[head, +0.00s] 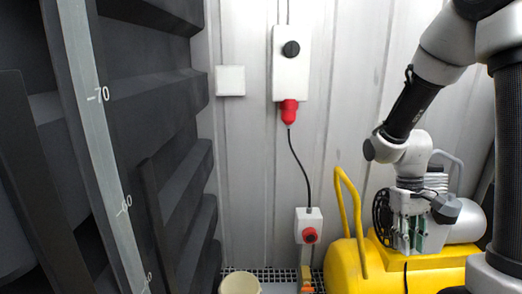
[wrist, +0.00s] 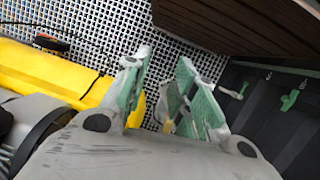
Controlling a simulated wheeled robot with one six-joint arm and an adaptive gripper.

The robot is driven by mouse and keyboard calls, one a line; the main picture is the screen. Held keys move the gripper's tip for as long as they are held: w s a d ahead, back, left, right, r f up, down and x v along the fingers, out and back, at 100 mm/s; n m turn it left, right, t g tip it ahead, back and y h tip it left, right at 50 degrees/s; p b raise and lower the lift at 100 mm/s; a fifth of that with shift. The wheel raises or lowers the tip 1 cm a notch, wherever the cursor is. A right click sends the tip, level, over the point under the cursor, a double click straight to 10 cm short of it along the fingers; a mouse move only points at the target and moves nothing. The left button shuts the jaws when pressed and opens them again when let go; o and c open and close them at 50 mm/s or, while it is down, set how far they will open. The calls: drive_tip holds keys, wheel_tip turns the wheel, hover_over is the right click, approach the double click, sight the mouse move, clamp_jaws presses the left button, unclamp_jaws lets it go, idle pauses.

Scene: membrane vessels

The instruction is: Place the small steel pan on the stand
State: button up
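My gripper (head: 411,240) points down in front of the yellow machine at the right of the head view. In the wrist view my gripper (wrist: 164,75) shows two green-padded fingers with a clear gap between them. It is open, and I see nothing held between the fingers. I cannot make out the small steel pan or the stand in either view.
A yellow compressor-like machine (head: 350,262) stands by the pale wall. A cream bucket (head: 240,284) is at the bottom. Dark ribbed panels (head: 130,100) fill the left. The wrist view shows perforated floor (wrist: 195,42) and a brown slatted surface (wrist: 245,22).

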drive_tip(key=s+r+t, duration=0.3)
drive_tip(key=s+r, duration=0.2)
drive_tip(key=r, duration=0.4)
drive_tip(key=s+r+m+t, duration=0.1)
drive_tip(key=s+r+t, duration=0.3)
drive_tip(key=r, duration=0.5)
drive_tip(key=shift+s+a+r+t+y, duration=0.3)
drive_tip(key=shift+s+a+r+y, duration=0.15)
drive_tip(key=shift+s, duration=0.15)
drive_tip(key=shift+o, duration=0.2)
